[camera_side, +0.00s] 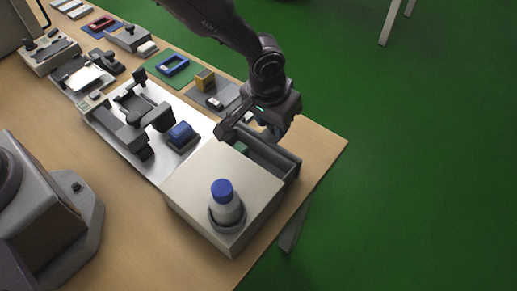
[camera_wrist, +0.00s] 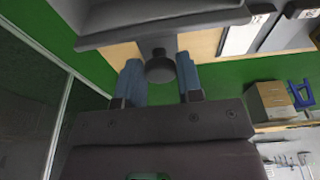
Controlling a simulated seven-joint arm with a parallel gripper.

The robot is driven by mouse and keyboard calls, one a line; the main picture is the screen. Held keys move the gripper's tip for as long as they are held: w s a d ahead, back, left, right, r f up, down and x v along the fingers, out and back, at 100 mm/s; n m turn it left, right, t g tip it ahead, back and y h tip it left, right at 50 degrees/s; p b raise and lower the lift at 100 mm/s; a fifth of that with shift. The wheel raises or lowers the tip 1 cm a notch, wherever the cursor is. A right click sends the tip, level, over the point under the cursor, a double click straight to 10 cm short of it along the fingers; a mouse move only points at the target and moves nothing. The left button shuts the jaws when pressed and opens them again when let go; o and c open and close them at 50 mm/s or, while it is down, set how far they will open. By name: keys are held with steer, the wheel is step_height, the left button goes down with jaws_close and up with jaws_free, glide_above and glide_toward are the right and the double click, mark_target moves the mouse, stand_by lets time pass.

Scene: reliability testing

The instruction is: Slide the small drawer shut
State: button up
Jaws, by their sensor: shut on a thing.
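The small drawer (camera_side: 284,160) is dark grey and stands pulled out from the back right side of a beige box (camera_side: 193,188). Its inside is partly visible from above. In the wrist view the drawer's dark front (camera_wrist: 165,27) crosses the top, with a round knob (camera_wrist: 160,70) sticking out towards me. My gripper (camera_wrist: 160,76) has its two blue-grey fingers on either side of this knob, shut on it. In the side view my gripper (camera_side: 284,127) is at the drawer's outer end, and the arm hides the knob.
A white bottle with a blue cap (camera_side: 222,190) stands in a round holder on the box. A metal plate with dark fixtures and a blue block (camera_side: 181,133) lies left of the box. A grey tray with a yellow block (camera_side: 205,78) lies behind. The table's edge is close to the drawer.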

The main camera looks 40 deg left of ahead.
steer(key=shift+s, duration=3.15)
steer(key=o, duration=0.5)
steer(key=shift+w, duration=0.1)
step_height(320, 180, up, 5)
